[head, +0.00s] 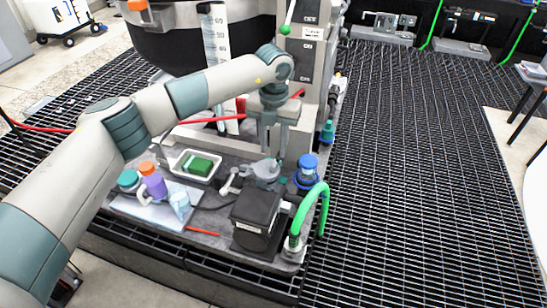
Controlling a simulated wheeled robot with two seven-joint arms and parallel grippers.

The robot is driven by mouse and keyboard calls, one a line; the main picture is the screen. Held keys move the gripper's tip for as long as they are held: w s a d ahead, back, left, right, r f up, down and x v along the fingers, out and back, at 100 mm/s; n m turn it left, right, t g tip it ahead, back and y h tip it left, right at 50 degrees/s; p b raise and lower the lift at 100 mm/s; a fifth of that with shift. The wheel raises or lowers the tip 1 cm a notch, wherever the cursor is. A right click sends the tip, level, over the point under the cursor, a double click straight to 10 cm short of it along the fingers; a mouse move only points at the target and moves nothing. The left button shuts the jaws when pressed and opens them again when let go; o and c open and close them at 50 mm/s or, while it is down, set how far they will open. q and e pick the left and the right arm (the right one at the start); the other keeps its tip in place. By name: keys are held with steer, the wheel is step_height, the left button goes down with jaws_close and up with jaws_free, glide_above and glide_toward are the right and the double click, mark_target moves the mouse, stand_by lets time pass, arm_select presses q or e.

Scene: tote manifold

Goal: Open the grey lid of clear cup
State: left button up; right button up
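My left gripper (273,154) points straight down from the end of the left arm. Its two fingers stand apart with a gap between them. Just below the fingertips is a grey round piece (266,170), which looks like the grey lid. The fingertips are at or just above it; I cannot tell whether they touch it. The clear cup under it cannot be made out clearly. My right gripper is not in view.
A blue-topped container (307,168) stands close on the right. A black box (256,217) and a green hose (312,208) are in front. A white tray with a green block (198,166) and several bottles (152,183) are left. Black grating (420,170) lies right.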

mark_target(273, 164)
arm_select(q)
step_height(273, 164, down, 6)
steer(key=shift+f+p, duration=0.25)
steer(key=shift+p, duration=0.6)
jaws_close()
